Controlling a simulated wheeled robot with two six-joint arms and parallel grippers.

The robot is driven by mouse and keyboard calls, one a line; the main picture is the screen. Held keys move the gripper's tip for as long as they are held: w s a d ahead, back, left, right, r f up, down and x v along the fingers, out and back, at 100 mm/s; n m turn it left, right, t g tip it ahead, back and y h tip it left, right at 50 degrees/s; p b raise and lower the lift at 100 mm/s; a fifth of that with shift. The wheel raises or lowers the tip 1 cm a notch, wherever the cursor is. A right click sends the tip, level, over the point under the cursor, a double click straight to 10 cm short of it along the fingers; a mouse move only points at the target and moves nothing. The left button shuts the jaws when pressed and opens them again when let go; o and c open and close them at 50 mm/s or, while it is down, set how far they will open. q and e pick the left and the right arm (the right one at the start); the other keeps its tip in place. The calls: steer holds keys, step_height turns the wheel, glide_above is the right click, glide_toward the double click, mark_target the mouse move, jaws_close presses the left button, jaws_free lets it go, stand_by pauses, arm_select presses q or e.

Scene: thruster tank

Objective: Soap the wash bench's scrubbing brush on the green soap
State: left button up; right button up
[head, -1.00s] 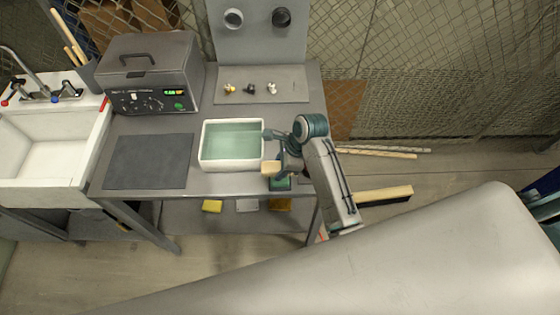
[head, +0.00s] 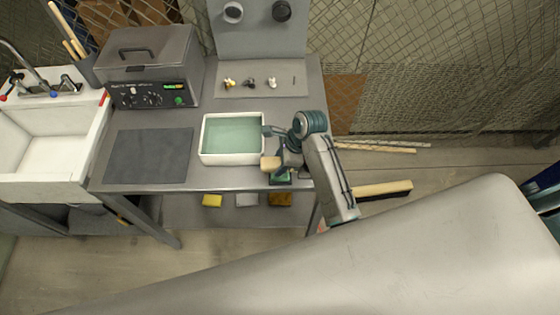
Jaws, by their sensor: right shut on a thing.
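The scrubbing brush, with a pale wooden block (head: 270,163), is held in my right gripper (head: 278,155). My right gripper is shut on it, just right of the white tub's front right corner. The green soap (head: 280,178) lies at the bench's front edge, just below and right of the brush in the picture, partly covered by the gripper and brush. Whether the bristles touch the soap cannot be told. My left gripper is not in view.
The white tub (head: 203,150) of greenish water stands left of the gripper. A dark mat (head: 148,157) lies farther left, with a grey machine (head: 150,75) behind it. Small fittings lie on a back panel (head: 290,92). Sponges (head: 212,200) sit on the lower shelf.

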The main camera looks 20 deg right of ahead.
mark_target(272, 162)
steer(key=shift+f, duration=0.45)
stand_by(0.3)
steer(key=shift+s+f, duration=0.1)
stand_by(0.8)
steer(key=shift+r, duration=3.55)
